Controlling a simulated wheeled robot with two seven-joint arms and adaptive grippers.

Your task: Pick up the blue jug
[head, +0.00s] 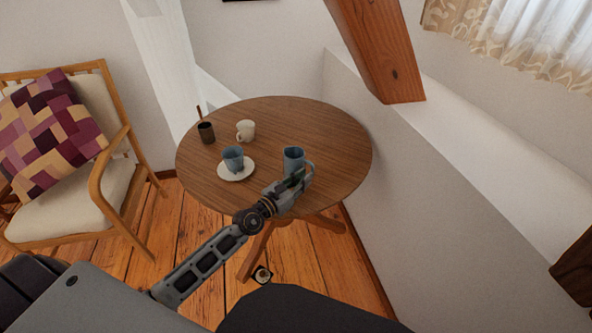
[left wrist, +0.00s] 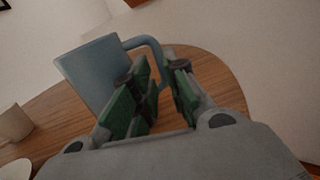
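The blue jug (head: 293,156) stands upright on the round wooden table (head: 330,130), near its right side. In the left wrist view the jug (left wrist: 92,68) fills the upper left, with its handle (left wrist: 146,43) on its right. My left gripper (head: 298,180) is at the jug's near side, by the handle. In the left wrist view its green-padded fingers (left wrist: 164,94) are apart, and the lower part of the handle drops between them. Whether a pad touches the handle I cannot tell. The fingers hide the jug's lower right part. My right gripper is not in view.
A blue cup (head: 233,155) sits on a white saucer (head: 236,175) left of the jug. A white mug (head: 245,130) and a dark cup (head: 206,132) stand farther back. A slanted timber brace (head: 375,50) and a wall (head: 430,180) are close on the right.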

